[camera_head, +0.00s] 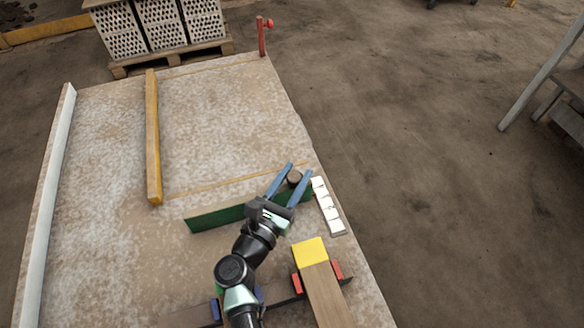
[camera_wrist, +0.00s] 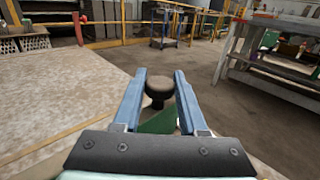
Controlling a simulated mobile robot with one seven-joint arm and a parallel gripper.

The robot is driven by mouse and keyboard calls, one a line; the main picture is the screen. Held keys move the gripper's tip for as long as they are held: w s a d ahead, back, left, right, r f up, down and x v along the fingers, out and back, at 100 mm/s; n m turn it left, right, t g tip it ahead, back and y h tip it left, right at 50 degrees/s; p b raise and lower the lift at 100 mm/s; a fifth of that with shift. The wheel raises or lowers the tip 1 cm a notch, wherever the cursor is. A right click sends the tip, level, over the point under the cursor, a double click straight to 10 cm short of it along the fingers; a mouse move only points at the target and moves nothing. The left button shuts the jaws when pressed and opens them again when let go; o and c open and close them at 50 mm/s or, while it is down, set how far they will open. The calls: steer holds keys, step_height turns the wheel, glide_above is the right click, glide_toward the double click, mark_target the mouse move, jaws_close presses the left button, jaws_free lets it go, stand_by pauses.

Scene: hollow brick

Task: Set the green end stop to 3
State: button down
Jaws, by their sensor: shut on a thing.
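The green end stop (camera_head: 215,219) is a long green bar lying across the table, with a dark round knob (camera_head: 294,177) at its right end. My gripper (camera_head: 299,169) has its two blue fingers on either side of the knob and is shut on it. In the wrist view, the knob (camera_wrist: 159,88) stands between the fingertips, with part of the green bar (camera_wrist: 160,122) below. A white scale strip (camera_head: 327,206) with several marked tiles lies along the table's right edge, just right of the knob. Its marks are too small to read. My arm hides part of the bar.
A yellow bar (camera_head: 153,140) and a white rail (camera_head: 50,200) lie on the left of the table (camera_head: 215,115). A wooden piece with a yellow end (camera_head: 310,252) lies in front. A red post (camera_head: 262,38) stands at the far corner. Hollow bricks (camera_head: 160,25) sit behind.

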steer(key=shift+s+d, duration=0.2)
steer(key=shift+s, duration=0.45)
steer(key=shift+c, duration=2.2)
jaws_free()
step_height(320, 180, up, 10)
steer(key=p, duration=0.4)
